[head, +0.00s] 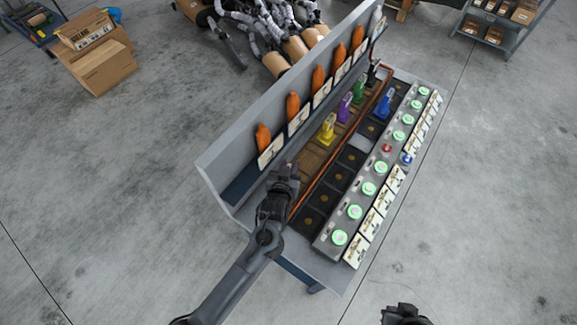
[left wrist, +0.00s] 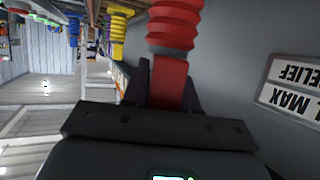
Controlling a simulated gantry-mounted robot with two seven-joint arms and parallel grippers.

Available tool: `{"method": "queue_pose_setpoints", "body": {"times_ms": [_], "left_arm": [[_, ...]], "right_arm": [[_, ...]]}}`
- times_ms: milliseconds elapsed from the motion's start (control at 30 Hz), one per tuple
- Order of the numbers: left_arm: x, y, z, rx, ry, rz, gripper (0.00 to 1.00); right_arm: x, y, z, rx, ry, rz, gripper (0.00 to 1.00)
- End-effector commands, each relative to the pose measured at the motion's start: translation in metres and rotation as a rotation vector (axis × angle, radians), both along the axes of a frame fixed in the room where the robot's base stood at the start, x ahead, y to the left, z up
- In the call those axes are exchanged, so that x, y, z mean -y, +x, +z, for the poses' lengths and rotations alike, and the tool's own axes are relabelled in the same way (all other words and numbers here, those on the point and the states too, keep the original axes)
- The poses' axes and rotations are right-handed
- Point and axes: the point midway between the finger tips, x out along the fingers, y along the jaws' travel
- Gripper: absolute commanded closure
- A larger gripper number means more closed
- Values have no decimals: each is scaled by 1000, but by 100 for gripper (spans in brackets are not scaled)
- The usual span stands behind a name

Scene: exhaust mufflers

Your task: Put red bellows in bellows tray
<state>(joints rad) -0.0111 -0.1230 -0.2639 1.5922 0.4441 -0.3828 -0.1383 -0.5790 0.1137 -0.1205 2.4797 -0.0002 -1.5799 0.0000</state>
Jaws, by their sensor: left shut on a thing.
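The red bellows (left wrist: 174,28) stands out large in the left wrist view, its lower end between the fingers of my left gripper (left wrist: 168,85). In the head view my left gripper (head: 287,172) is at the near end of the brown compartment row (head: 312,157), beside the bench's back panel. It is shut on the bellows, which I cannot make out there. Yellow (head: 327,129), purple (head: 344,108) and green (head: 359,89) bellows stand further along that row. I cannot tell which row is the bellows tray. A dark part of my right arm (head: 403,315) shows at the bottom edge; its fingers are unclear.
A blue bellows (head: 384,104) stands in the dark compartment row (head: 337,177); several near compartments there look empty. A strip of green-lit buttons (head: 368,188) runs along the right. The tall back panel (head: 262,110) carries orange bottle-like items (head: 293,106) and bounds the left side.

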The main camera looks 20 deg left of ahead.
Motion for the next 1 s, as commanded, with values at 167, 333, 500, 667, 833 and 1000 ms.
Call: {"method": "queue_pose_setpoints", "body": {"times_ms": [167, 333, 500, 667, 833, 1000], "left_arm": [[0, 1, 1, 3, -1, 0, 100], [0, 0, -3, 0, 0, 0, 65], [0, 0, -3, 0, 0, 0, 47], [0, 0, -3, 0, 0, 0, 47], [0, 0, 2, 1, -1, 0, 47], [2, -18, 8, 0, -1, 1, 47]], "right_arm": [[1, 0, 0, 1, -4, 3, 100], [3, 0, -1, 1, -10, 6, 100], [3, 0, -1, 0, -11, 7, 100], [3, 0, -1, 0, -11, 7, 100], [2, 0, 1, 0, -8, 5, 100], [1, -1, 2, 0, -4, 2, 100]]}}
